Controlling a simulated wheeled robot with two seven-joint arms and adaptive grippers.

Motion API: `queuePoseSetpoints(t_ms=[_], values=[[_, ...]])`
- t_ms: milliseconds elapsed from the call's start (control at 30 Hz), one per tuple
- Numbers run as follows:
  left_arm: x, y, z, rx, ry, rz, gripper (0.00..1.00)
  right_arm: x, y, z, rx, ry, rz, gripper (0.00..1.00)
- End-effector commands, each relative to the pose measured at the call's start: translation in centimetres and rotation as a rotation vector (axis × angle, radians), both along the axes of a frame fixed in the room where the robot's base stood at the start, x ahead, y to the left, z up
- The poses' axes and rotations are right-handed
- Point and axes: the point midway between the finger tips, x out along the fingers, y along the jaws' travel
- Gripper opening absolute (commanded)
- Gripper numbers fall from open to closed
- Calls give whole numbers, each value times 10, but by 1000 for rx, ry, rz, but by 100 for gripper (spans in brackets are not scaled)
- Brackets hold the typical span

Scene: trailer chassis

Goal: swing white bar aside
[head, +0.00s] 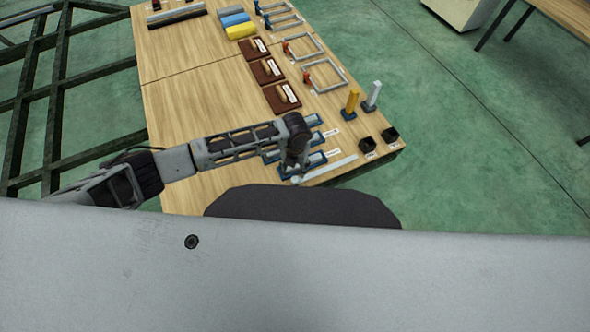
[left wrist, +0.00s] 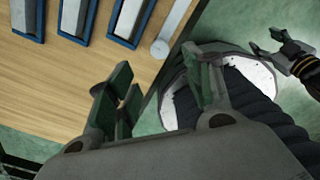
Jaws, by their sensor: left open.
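The white bar (head: 335,168) lies flat along the near edge of the wooden table in the head view. In the left wrist view the bar (left wrist: 172,30) runs beside the blue trays and has a round knob at its near end. My left gripper (head: 292,175) points down near the knob end in the head view; its fingertips are hard to make out there. In the left wrist view the left gripper (left wrist: 160,84) has its fingers wide apart with nothing between them, short of the knob. My right gripper (left wrist: 275,47) shows at the upper right of that view, fingers apart and empty.
Blue trays with pale blocks (left wrist: 128,18) lie close beside the bar. Two black boxes (head: 390,135), a yellow post (head: 351,101) and a grey post (head: 372,97) stand near the right edge. The table's left part (head: 190,100) is bare. A dark frame (head: 60,90) stands left.

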Motion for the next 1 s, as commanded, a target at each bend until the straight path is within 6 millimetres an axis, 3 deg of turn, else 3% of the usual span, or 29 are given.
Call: queuePoseSetpoints(t_ms=[267, 1000], values=[[1, 0, 17, 1, -1, 1, 51, 0, 0, 0, 0, 0, 0, 56], [-4, -4, 18, -10, 1, 20, 51, 4, 1, 3, 1, -3, 0, 56]])
